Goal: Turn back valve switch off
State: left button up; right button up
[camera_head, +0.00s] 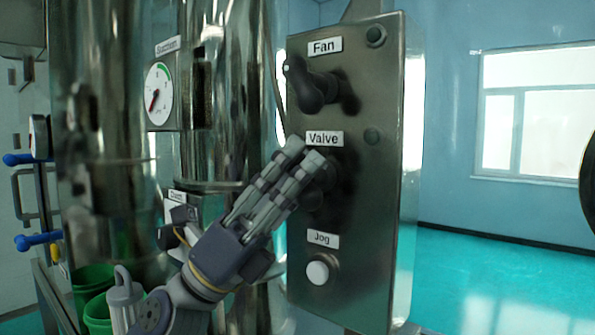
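The grey control box (385,240) carries a black valve switch (321,182) under the label "Valve" (324,139). The switch is partly hidden behind my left gripper (303,153), so its setting cannot be read. My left gripper reaches up from the lower left. My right gripper does not show.
A black fan switch (313,88) sits above, and a white jog button (317,272) below on the same box. A shiny metal vessel (105,130) with a pressure gauge (158,94) stands left. Green buckets (93,283) stand at the lower left. Open floor (480,275) lies right.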

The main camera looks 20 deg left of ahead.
pick_arm(q)
jog(key=shift+f, duration=0.15)
jog(key=shift+a+f, duration=0.1)
jog(key=shift+f, duration=0.05)
jog(key=v, duration=1.1)
jog(key=shift+a+f, duration=0.15)
jog(key=shift+a, duration=0.05)
jog(key=shift+s, duration=0.15)
